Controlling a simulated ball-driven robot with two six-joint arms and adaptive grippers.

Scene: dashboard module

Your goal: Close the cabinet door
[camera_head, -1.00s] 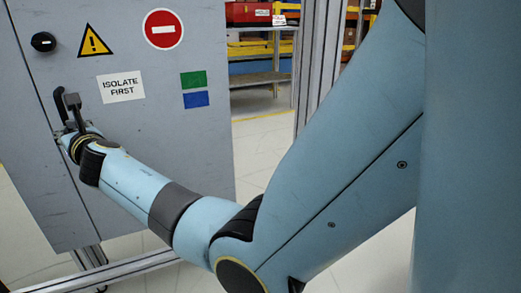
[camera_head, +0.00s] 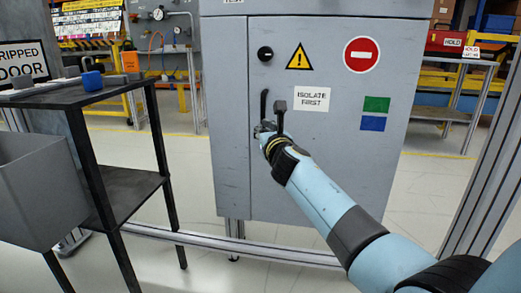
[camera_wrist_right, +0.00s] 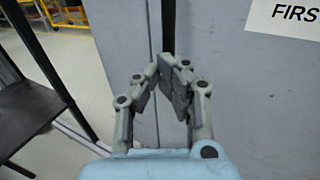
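The grey cabinet door (camera_head: 335,175) carries a warning triangle, a no-entry sign and an "ISOLATE FIRST" label. It looks flush with the cabinet's left frame strip (camera_head: 230,120), with a thin straight seam between them. The black upright handle (camera_head: 264,103) is near the door's left edge; it also shows in the right wrist view (camera_wrist_right: 168,22). My right gripper (camera_head: 264,128) is at the handle's lower end. In the right wrist view its fingers (camera_wrist_right: 167,72) meet at the tips, in front of the handle's lower part. Whether they touch the handle is unclear. My left gripper is out of view.
A black shelf stand (camera_head: 110,95) with small items on top and a grey bin (camera_head: 40,190) stand at the left. A metal rail (camera_head: 240,246) runs low in front of the cabinet. A metal post (camera_head: 490,150) rises at the right.

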